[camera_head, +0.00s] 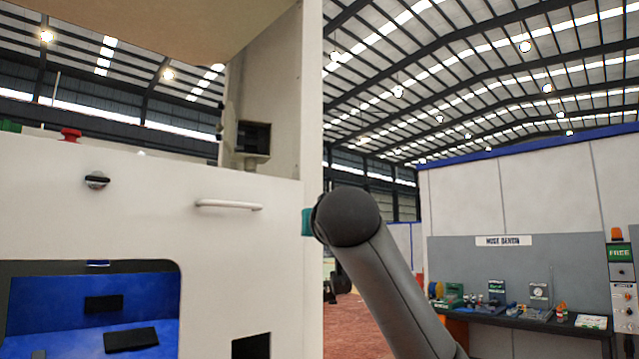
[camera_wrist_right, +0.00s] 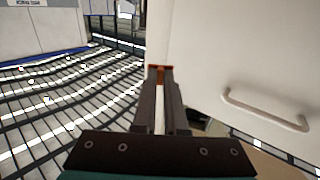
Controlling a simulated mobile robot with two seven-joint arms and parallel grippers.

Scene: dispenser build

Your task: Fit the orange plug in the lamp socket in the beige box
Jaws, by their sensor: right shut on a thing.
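My right gripper (camera_wrist_right: 160,76) is shut on the orange plug (camera_wrist_right: 159,68); only a small orange-brown part shows at the fingertips. In the right wrist view they are beside a white cabinet face. In the head view my grey right arm hides the fingers; only a teal part of the wrist shows by the cabinet's right edge. A beige-grey housing (camera_head: 268,85) stands open above the cabinet front, with a small dark-fronted fitting (camera_head: 252,139) inside. I cannot tell whether this fitting is the lamp socket. My left gripper is not in view.
The white cabinet (camera_head: 150,215) fills the left, with a bar handle (camera_head: 229,205), a dark knob (camera_head: 96,180) and a blue-lined opening (camera_head: 50,300). The bar handle also shows in the wrist view (camera_wrist_right: 262,112). A bench (camera_head: 520,318) with parts stands far right.

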